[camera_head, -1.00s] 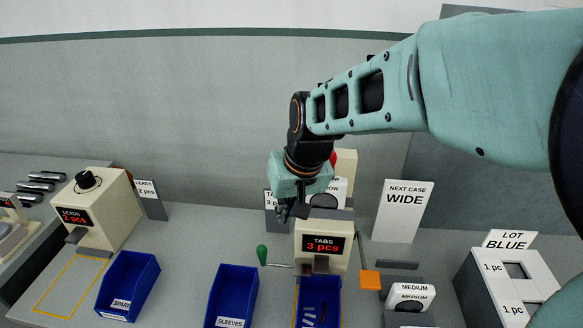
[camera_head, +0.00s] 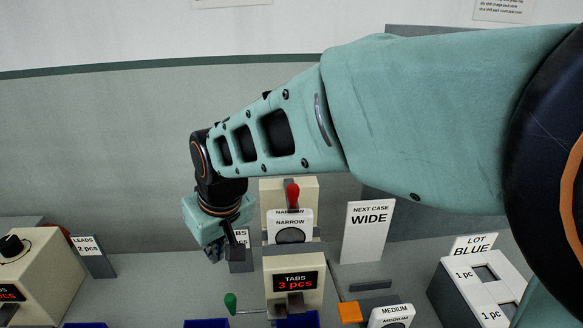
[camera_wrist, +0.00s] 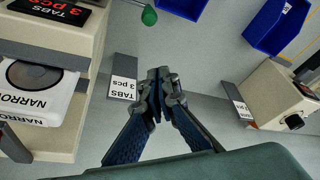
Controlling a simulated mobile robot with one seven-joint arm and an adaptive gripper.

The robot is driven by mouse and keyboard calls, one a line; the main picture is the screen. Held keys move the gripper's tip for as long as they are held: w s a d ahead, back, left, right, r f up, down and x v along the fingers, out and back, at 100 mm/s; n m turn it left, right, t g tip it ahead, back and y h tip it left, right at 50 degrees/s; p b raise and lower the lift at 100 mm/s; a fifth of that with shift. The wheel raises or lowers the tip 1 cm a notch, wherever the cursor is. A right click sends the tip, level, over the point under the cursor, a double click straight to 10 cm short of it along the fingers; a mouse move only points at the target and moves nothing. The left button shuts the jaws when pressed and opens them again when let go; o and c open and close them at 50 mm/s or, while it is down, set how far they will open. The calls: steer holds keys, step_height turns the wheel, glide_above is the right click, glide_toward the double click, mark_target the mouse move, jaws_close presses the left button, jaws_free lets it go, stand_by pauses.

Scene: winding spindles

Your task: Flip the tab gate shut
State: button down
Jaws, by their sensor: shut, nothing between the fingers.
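The cream TABS dispenser (camera_head: 296,265) stands low in the middle of the head view, its display reading 3 pcs. A lever with a green knob (camera_head: 231,303) sticks out at its left, and an orange paddle (camera_head: 349,312) on a thin arm stands at its right. I cannot tell which part is the gate. The green knob also shows at the top of the wrist view (camera_wrist: 149,16). My gripper (camera_head: 225,247) is shut and empty, above and left of the dispenser, apart from the green knob. In the wrist view its fingertips (camera_wrist: 161,74) meet beside the TABS sign (camera_wrist: 123,90).
A red-knobbed cream unit with a NARROW card (camera_head: 290,222) stands behind the dispenser. A WIDE sign (camera_head: 368,232) and a white LOT BLUE box (camera_head: 478,290) are to the right. Blue bins (camera_head: 207,323) line the front edge. The LEADS dispenser (camera_head: 45,265) is at left.

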step_height(320, 180, down, 11)
steer(key=b, duration=0.7)
steer(key=shift+b, duration=0.35)
steer(key=shift+d+r, duration=0.1)
